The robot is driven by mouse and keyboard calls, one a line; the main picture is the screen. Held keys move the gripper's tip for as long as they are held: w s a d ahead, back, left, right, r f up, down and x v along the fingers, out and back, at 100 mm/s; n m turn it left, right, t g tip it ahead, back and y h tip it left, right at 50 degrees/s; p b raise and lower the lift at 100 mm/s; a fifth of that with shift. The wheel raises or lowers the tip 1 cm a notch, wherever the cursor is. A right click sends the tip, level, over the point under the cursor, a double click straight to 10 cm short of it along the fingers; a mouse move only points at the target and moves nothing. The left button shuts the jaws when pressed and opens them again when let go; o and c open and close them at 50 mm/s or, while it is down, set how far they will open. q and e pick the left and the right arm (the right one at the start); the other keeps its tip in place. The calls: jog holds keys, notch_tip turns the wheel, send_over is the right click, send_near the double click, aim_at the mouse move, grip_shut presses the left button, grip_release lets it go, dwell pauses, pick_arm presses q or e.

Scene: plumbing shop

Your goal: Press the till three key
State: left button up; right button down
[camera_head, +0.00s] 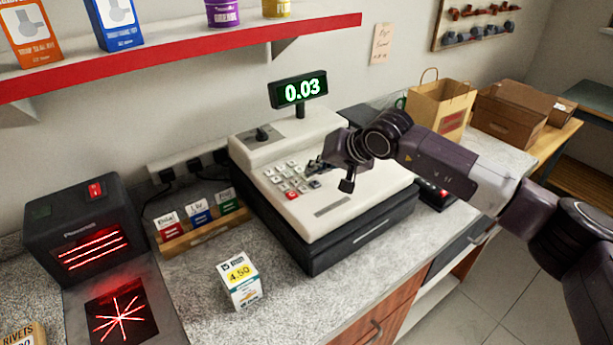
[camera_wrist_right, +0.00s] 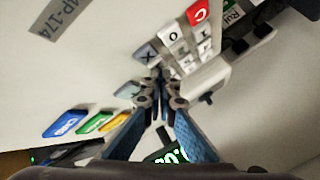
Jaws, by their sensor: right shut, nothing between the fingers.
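The cream and black till (camera_head: 330,215) stands on the counter, and its raised display (camera_head: 298,90) reads 0.03. Its keypad (camera_head: 285,182) has pale keys and a red key at the front. My right gripper (camera_head: 313,166) is shut and empty over the right side of the keypad, hiding some keys. In the right wrist view the shut fingertips (camera_wrist_right: 157,78) are close to the key marked X (camera_wrist_right: 146,54); I cannot tell if they touch a key. The red C key (camera_wrist_right: 198,12) shows above. I cannot make out which key is three. My left gripper is out of view.
A black scanner (camera_head: 85,225) with red lights stands left of the till. A tray of small cards (camera_head: 200,235) and a box priced 4.50 (camera_head: 239,282) are nearer. A paper bag (camera_head: 440,105) stands behind my right arm. A red-edged shelf (camera_head: 190,55) hangs above.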

aim_at(314, 179)
jog(key=shift+r, duration=0.35)
jog(key=shift+r+p, duration=0.5)
jog(key=shift+r, duration=2.4)
